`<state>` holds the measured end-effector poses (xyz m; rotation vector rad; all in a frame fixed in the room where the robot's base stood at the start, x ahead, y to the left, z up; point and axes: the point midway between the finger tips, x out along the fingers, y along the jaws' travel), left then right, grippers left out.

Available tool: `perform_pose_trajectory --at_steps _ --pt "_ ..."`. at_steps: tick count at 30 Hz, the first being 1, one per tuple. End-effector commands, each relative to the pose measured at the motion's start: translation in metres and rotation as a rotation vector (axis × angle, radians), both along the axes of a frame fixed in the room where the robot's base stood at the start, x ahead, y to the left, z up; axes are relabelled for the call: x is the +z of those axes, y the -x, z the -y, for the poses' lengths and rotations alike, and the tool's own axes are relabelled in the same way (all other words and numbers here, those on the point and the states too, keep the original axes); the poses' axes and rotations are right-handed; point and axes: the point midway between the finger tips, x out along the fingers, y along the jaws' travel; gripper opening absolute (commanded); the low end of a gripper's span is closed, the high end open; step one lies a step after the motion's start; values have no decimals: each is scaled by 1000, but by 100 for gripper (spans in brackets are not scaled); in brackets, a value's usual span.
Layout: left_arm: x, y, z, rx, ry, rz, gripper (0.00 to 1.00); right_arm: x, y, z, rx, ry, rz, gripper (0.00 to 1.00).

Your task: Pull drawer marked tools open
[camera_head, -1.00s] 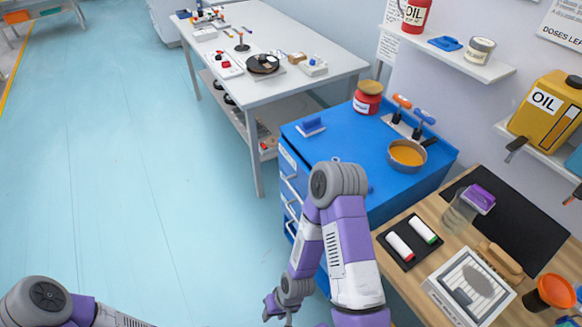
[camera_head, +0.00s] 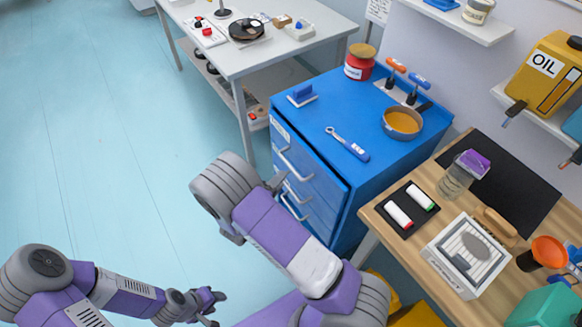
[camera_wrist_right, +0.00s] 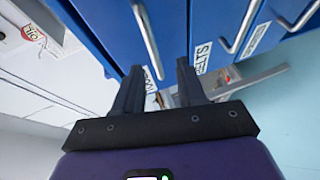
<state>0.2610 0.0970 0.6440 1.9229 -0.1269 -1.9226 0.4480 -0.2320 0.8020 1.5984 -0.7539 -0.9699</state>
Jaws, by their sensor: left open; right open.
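The blue drawer cabinet (camera_head: 335,195) stands right of centre in the head view, with several drawers and silver bar handles (camera_head: 297,163) on its left-facing front. The drawers look shut. In the right wrist view one label reads BELTS (camera_wrist_right: 202,57); a label (camera_wrist_right: 150,88) beside it is partly covered by my fingers, and I cannot read a tools label. My right gripper (camera_wrist_right: 160,82) is open and empty, its fingers pointing at the drawer fronts near a handle (camera_wrist_right: 148,38). In the head view my right wrist mostly hides it. My left gripper (camera_head: 207,301) is open and empty, low over the floor.
On the cabinet top are a wrench (camera_head: 347,143), a blue brush-like block (camera_head: 302,95), a red jar (camera_head: 359,63) and an orange-filled pan (camera_head: 403,122). A wooden bench (camera_head: 450,215) stands to the right, a white table (camera_head: 300,45) behind. Floor left is clear.

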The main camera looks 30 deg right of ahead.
Motion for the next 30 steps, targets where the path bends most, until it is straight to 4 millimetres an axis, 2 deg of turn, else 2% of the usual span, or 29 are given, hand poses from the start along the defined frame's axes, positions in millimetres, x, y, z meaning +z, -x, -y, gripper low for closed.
perform_pose_trajectory --at_steps 3,16,21,28,30 --pt "-2 0 0 0 0 0 43 6 -1 5 -19 41 -7 40" --pt "-18 0 0 0 0 0 43 -6 -28 58 -19 38 -8 40" --pt "-20 0 0 0 0 0 43 -6 -32 66 -17 39 -9 40" --pt "-19 0 0 0 0 0 43 -6 -33 66 -17 38 -9 40" --pt "-19 0 0 0 0 0 43 -6 -33 66 -17 38 -9 29"
